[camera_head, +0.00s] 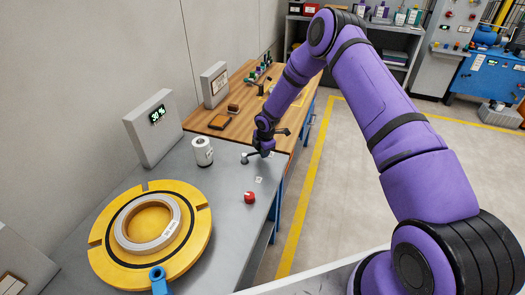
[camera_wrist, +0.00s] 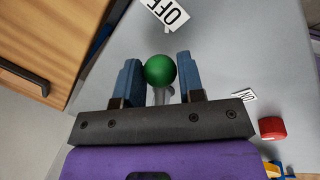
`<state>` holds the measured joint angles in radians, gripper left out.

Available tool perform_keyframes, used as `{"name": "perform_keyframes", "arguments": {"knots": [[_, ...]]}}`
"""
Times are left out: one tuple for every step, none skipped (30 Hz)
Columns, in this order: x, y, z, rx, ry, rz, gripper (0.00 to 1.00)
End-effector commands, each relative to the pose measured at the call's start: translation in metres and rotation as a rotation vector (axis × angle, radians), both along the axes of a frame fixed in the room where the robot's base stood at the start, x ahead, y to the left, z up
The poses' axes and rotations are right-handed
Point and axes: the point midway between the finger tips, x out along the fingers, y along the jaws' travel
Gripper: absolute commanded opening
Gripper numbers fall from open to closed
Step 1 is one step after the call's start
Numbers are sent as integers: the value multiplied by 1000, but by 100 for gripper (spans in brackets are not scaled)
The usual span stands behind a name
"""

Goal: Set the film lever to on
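The film lever shows in the wrist view as a green ball knob (camera_wrist: 160,70) on a pale stem, standing up from the grey bench top. The two blue fingertips of my gripper (camera_wrist: 157,76) are on either side of the knob, very close to it; I cannot tell whether they press on it.
A red knob (camera_head: 249,198) stands on the bench near the small label. A white cylinder (camera_head: 202,151), a "30 %" display (camera_head: 152,127) and a yellow turntable (camera_head: 104,252) with a coil (camera_head: 128,238) are to the left. A wooden table (camera_head: 200,122) adjoins behind.

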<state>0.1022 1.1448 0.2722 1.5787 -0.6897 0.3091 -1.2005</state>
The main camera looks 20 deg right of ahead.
Motion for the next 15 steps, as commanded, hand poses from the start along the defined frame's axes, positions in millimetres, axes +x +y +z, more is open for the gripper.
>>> {"name": "perform_keyframes", "arguments": {"knots": [[0,0,0,0,0,0,24],[0,0,0,0,0,0,17],[0,0,0,0,0,0,8],[0,0,0,0,0,0,1],[0,0,0,0,0,0,0],[0,0,0,0,0,0,0],[0,0,0,0,0,0,0],[0,0,0,0,0,-1,0],[0,0,0,0,0,-3,0],[-1,0,0,0,0,-6,0],[-1,0,0,0,1,-10,0],[-2,0,0,-1,1,-17,0],[-2,0,0,-1,1,-24,0],[-3,0,0,-1,2,-32,0],[-5,1,0,-1,2,-45,0]]}}
